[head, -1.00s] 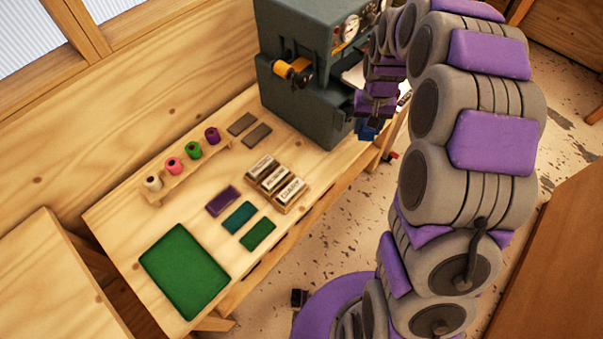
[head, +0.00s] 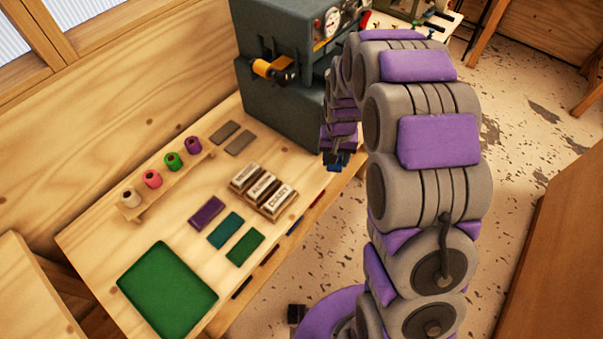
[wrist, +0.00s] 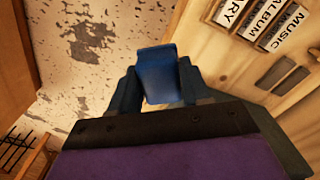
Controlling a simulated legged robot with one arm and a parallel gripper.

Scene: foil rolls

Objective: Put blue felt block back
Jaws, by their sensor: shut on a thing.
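My gripper (wrist: 160,85) is shut on the blue felt block (wrist: 157,72), which sticks up between its fingers in the wrist view. In the head view my gripper (head: 335,160) is at the table's right edge, beside the grey machine; a bit of blue (head: 335,168) shows at its tip. On the table lie a purple block (head: 207,213), a teal block (head: 225,230) and a green block (head: 245,248) in a slanted row. Two dark grey flat pieces (head: 232,138) lie near the machine.
The grey machine (head: 285,110) stands at the back of the table. A rack of stamps with labels (head: 265,190) sits beside the felt row. A spool rack (head: 165,185) stands along the wall. A green mat (head: 168,290) lies in front. Speckled floor is open to the right.

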